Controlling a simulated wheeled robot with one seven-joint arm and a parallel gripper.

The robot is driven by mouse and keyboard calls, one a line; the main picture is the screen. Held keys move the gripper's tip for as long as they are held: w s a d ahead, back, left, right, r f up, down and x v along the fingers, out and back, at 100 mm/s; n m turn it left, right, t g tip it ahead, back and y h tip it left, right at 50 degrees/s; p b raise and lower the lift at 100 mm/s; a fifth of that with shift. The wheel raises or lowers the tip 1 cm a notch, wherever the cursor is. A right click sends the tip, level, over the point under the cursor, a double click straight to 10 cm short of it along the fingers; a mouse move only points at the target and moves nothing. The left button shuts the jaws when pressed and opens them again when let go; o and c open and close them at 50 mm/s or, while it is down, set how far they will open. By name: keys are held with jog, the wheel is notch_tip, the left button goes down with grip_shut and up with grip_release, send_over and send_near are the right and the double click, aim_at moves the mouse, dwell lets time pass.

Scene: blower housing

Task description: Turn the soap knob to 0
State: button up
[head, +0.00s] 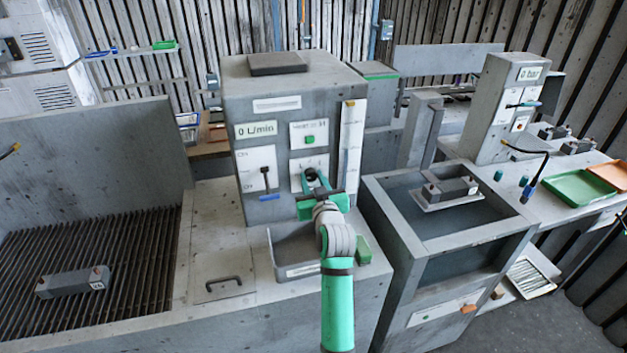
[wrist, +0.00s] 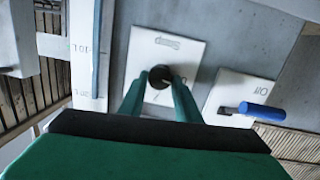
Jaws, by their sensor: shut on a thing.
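The soap knob (wrist: 160,77) is a round black knob on a white plate (wrist: 166,45) marked "Soap", which appears upside down in the wrist view. My gripper (wrist: 160,84) is shut on the knob, with one green finger on each side of it. In the head view my gripper (head: 318,190) reaches the front of the grey cabinet, and the soap plate (head: 300,168) is partly hidden behind it. A pale mark shows on the knob face, but I cannot tell which number it points to.
A lever with a blue handle (head: 270,197) sits left of the soap plate. A green button (head: 309,140) is above it and a level gauge (head: 349,150) to the right. A grey tray (head: 290,272) lies below my gripper. A display (head: 256,131) reads 0 L/min.

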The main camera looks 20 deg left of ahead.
jog(key=shift+n, duration=0.6)
jog(key=shift+r, duration=0.1)
jog(key=o, duration=1.1)
jog(key=shift+c, duration=0.2)
jog(key=f+v, duration=0.1)
jog(key=v, duration=0.9)
jog(key=shift+s+d+r, duration=0.2)
jog(key=shift+s+r, duration=0.15)
jog(key=shift+r, duration=0.05)
